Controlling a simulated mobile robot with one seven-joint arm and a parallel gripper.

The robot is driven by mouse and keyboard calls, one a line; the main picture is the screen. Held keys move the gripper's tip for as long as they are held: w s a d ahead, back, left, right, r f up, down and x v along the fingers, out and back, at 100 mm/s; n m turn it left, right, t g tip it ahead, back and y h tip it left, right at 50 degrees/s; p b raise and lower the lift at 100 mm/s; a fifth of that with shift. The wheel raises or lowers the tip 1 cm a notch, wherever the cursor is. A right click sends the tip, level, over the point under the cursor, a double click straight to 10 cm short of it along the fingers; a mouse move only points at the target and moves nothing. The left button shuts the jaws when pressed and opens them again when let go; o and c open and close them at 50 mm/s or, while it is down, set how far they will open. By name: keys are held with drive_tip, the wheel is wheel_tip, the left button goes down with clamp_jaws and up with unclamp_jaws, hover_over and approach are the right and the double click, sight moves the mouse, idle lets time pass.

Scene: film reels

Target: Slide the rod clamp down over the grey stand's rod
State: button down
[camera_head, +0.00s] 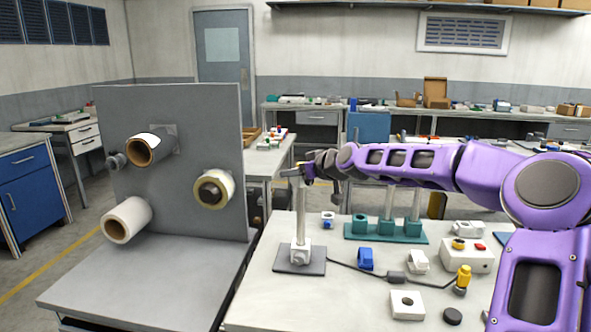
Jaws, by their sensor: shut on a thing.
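The grey stand (313,267) is on the near table, left of centre, with its flat dark base plate and a light block at the foot of its rod. Its rod (300,213) stands upright. My gripper (299,172) reaches in from the right and is at the top end of the rod. It is shut on a small grey piece, seemingly the rod clamp (291,173), mostly hidden by the fingers. I cannot tell whether the clamp is around the rod's tip, above it or beside it.
A teal base (385,238) with upright rods stands behind. Blue pieces (366,259), white blocks (407,304), a control box (467,254) and a yellow-topped plug (463,278) with a dark cable lie right of the stand. A grey panel with rolls (127,220) stands left.

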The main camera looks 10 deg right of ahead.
hover_over(296, 240)
drive_tip(key=shift+w+f, duration=0.2)
drive_tip(key=shift+f, duration=1.85)
drive_tip(key=shift+f, duration=0.1)
drive_tip(key=shift+f, duration=2.4)
drive_tip(key=shift+f, duration=2.5)
drive_tip(key=shift+f, duration=0.15)
drive_tip(key=shift+f, duration=2.35)
